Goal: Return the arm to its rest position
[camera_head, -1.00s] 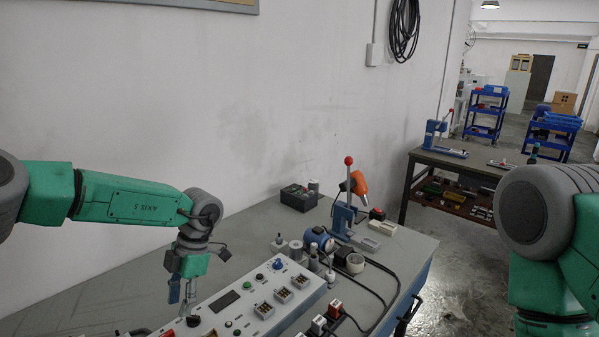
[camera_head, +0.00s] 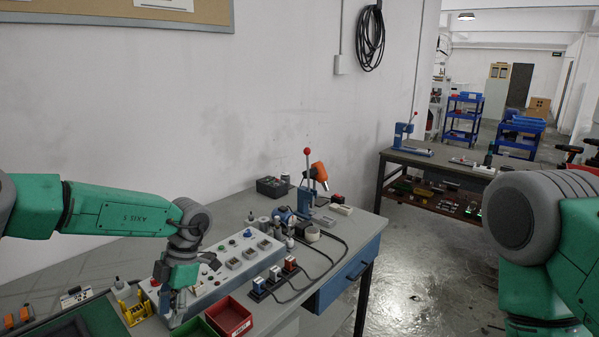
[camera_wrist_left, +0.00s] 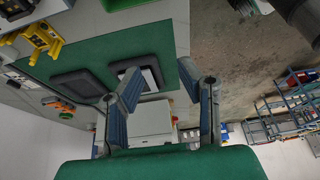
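My left arm (camera_head: 120,212) comes in from the left in the head view, green and grey, bent down over the workbench. Its gripper (camera_head: 172,305) hangs at the front edge of the control panel, near a yellow fixture. In the left wrist view the two fingers of this gripper (camera_wrist_left: 166,100) stand well apart, with nothing between them. My right arm (camera_head: 545,225) shows at the right edge of the head view; its gripper is out of view.
The grey panel (camera_head: 210,283) with buttons, a yellow fixture (camera_head: 133,308) and a red bin (camera_head: 229,317) lie close around the left gripper. A red-knobbed lever press (camera_head: 307,185) stands farther back. Open floor (camera_head: 425,265) lies right of the bench.

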